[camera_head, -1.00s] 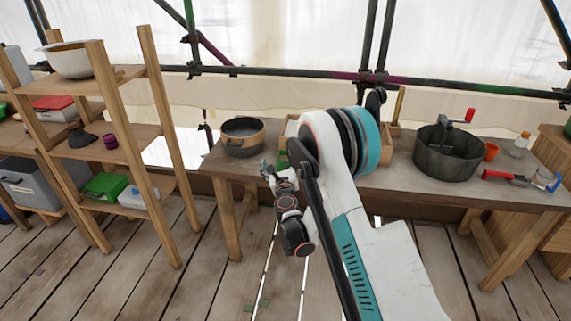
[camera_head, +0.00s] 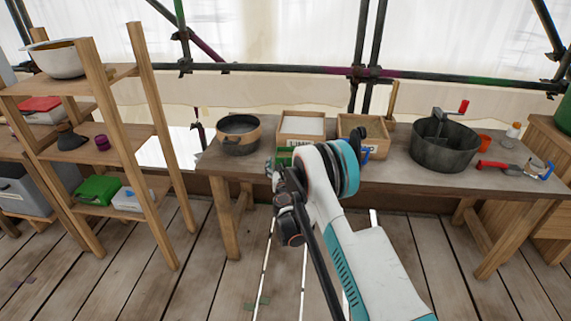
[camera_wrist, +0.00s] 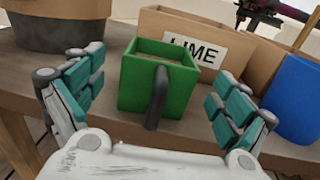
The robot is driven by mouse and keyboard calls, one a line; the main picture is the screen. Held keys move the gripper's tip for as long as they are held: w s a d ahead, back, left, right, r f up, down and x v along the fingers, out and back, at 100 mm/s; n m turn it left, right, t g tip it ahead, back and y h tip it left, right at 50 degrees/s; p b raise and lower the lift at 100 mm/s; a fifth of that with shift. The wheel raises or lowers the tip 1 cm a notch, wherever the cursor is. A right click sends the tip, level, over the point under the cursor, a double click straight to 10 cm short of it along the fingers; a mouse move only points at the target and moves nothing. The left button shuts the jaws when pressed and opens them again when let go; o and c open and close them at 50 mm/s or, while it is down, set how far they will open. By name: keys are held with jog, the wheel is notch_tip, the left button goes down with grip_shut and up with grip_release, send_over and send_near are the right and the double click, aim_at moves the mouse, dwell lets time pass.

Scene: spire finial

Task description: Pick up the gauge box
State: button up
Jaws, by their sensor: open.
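I take the green open-topped box with a dark upright handle on its near side to be the gauge box (camera_wrist: 138,86). It stands on the wooden table near the front edge, before a wooden box marked LIME (camera_wrist: 226,50). In the head view only a bit of the green box (camera_head: 283,157) shows behind my arm. My gripper (camera_wrist: 158,106) is open, with one finger to the left and one to the right of the green box. The handle points toward my palm between the fingers. I see no clear finger contact.
A round pot (camera_head: 239,134) stands left on the table (camera_head: 398,174). A second wooden box (camera_head: 350,124), a dark mixing tub (camera_head: 444,148) and tools are to the right. A blue object (camera_wrist: 296,104) is close right of my gripper. A shelf (camera_head: 150,110) stands left.

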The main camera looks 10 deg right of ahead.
jog(key=x, duration=0.1)
jog(key=b+x, duration=0.1)
jog(key=x, duration=0.1)
jog(key=b+x, duration=0.1)
jog(key=x, duration=0.1)
jog(key=shift+f, duration=0.4)
jog(key=shift+w+r, duration=0.1)
jog(key=shift+w, duration=0.05)
jog(key=c, duration=1.2)
